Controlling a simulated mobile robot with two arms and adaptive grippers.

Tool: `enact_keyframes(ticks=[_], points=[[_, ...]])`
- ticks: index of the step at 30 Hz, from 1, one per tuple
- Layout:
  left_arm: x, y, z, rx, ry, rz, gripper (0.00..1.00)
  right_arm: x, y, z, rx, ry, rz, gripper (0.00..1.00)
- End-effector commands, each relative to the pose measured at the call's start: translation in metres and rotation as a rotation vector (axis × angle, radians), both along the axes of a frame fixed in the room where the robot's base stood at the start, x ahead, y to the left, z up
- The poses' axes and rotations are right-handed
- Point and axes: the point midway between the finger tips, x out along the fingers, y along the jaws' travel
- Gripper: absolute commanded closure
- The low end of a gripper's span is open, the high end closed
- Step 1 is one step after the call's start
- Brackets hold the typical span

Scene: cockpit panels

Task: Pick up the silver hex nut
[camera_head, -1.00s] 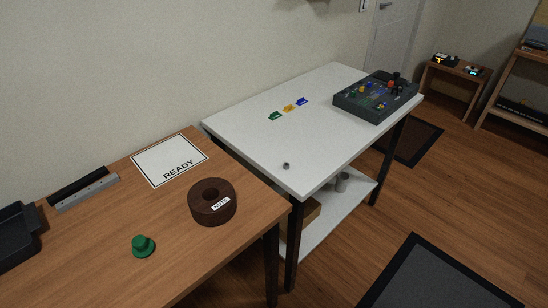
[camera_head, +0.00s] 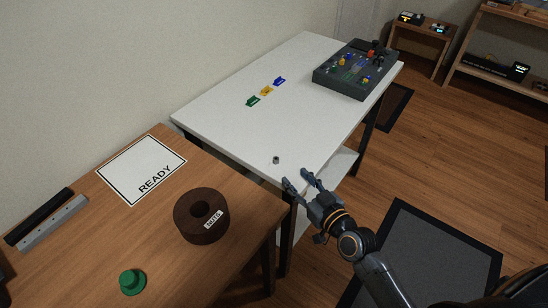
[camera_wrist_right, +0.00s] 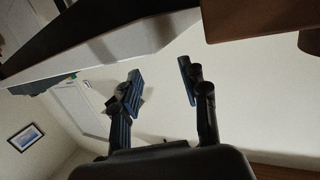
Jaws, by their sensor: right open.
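The silver hex nut (camera_head: 276,160) is small and grey and lies on the white table (camera_head: 225,115) near its front edge. My right gripper (camera_head: 297,178) is open and empty, just in front of and to the right of the nut in the head view, apart from it. The right wrist view shows the open fingers (camera_wrist_right: 162,85) with nothing between them; the nut is not seen there. My left gripper is in neither view.
A dark round holder labelled NUTS (camera_head: 202,214), a READY sheet (camera_head: 142,168) and a green knob (camera_head: 132,281) are on the wooden table (camera_head: 85,255). A control panel box (camera_head: 355,72) and small coloured tags (camera_head: 266,91) sit farther back on the white table.

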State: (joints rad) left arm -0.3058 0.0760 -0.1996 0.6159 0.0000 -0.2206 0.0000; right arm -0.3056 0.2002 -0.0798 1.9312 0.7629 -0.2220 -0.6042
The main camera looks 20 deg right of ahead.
Motion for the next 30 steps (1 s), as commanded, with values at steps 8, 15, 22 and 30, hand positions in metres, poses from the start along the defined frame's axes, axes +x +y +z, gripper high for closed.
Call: enact_keyframes(ticks=[8, 15, 22, 30], points=[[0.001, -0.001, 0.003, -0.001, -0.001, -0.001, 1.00, 0.038, 0.011, -0.005, 0.000, 0.000, 0.000, 0.56], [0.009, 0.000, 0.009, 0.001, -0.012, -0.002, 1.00, 0.061, 0.019, -0.008, 0.002, 0.001, 0.000, 0.56], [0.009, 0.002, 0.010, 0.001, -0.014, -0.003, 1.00, 0.087, 0.026, -0.014, 0.002, 0.002, 0.001, 0.56], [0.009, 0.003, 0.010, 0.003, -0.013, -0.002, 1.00, 0.090, 0.027, -0.014, 0.000, 0.002, 0.001, 0.56]])
